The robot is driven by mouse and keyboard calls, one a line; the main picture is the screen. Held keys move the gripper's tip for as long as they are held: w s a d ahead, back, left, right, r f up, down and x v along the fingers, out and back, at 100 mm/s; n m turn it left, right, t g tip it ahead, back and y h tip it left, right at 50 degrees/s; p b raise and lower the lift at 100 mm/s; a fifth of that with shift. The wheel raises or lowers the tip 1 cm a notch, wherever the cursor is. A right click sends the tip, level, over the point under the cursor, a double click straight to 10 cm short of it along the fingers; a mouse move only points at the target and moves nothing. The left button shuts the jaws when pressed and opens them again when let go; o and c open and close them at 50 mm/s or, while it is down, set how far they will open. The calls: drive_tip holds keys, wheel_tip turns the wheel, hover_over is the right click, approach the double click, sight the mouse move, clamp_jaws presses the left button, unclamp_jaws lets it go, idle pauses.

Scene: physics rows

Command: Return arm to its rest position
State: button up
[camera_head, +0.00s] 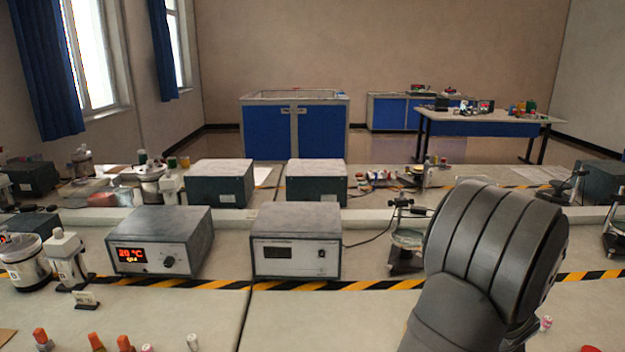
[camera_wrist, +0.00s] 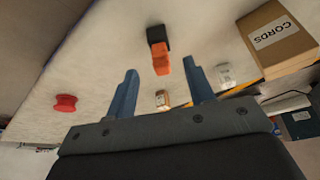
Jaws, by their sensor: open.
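My gripper (camera_wrist: 160,92) shows in the wrist view with its two blue fingers spread apart. It is open, and nothing is held between the fingers. Beyond the fingertips, an orange and black object (camera_wrist: 160,58) lies on the pale table (camera_wrist: 105,50). In the head view, my dark grey arm fills the lower right, and the gripper itself is not visible there.
A red spool-shaped piece (camera_wrist: 66,103) and a box labelled CORDS (camera_wrist: 278,40) are on the table. In the head view, a box with a red temperature display (camera_head: 160,242) and a second instrument box (camera_head: 296,242) stand behind the front work area. Small orange-topped items (camera_head: 96,341) are at the front left.

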drive_tip(key=d+v, duration=0.1)
drive_tip(key=v, duration=0.3)
drive_tip(key=x, duration=0.7)
drive_tip(key=a+x, duration=0.1)
drive_tip(key=x, duration=0.2)
drive_tip(key=shift+w+f, duration=0.2)
drive_tip(key=shift+f, duration=0.2)
drive_tip(key=shift+w+d, duration=0.15)
wheel_tip(320, 180, up, 4)
drive_tip(key=shift+f, duration=0.2)
drive_tip(key=s+d+r, duration=0.3)
drive_tip(key=s+r, duration=0.4)
drive_tip(key=s, duration=0.4)
drive_tip(key=w+a+n+y, duration=0.1)
drive_tip(key=w+a+n, duration=0.1)
drive_tip(key=w+a, duration=0.5)
drive_tip(key=w+a+n+y, duration=0.15)
drive_tip(key=w+a, duration=0.25)
drive_tip(key=w, duration=0.7)
drive_tip(key=w+a+n, duration=0.2)
drive_tip(key=w+a, duration=0.5)
drive_tip(key=a, duration=0.2)
drive_tip(key=w+a+n+y, duration=0.1)
drive_tip(key=w+a+n, duration=0.2)
drive_tip(key=w+a, duration=0.4)
drive_tip(key=a, duration=0.3)
drive_tip(key=shift+a+r+n, duration=0.25)
drive_tip(key=shift+r+n, duration=0.05)
drive_tip(key=shift+n, duration=0.05)
